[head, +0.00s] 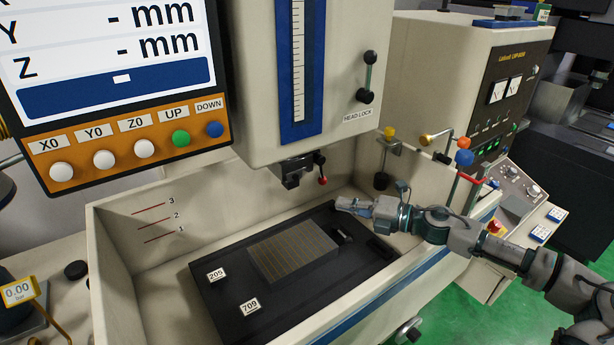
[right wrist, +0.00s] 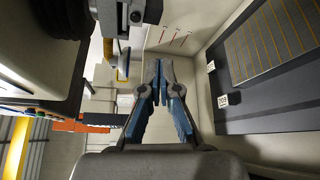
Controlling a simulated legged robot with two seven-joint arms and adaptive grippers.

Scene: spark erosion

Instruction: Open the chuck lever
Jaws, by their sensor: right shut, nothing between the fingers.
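The chuck (head: 291,172) is a dark block under the machine head. Its lever (head: 322,170) hangs at the chuck's right side, short and dark with a red ball at the lower end. My right gripper (head: 342,205) reaches in from the right, below and slightly right of the red ball in the picture, apart from it. In the right wrist view its two blue-grey fingers (right wrist: 161,68) are closed together with nothing between them. Part of the chuck (right wrist: 113,15) shows at the top of that view; I cannot make out the red ball there. My left gripper is not in view.
A dark work table (head: 225,297) with a gridded plate (head: 293,252) lies in the tank below. The tank's front wall (head: 375,300) runs beneath my right arm. Rods with coloured knobs (head: 464,158) stand near that arm. A button panel (head: 130,150) is at left.

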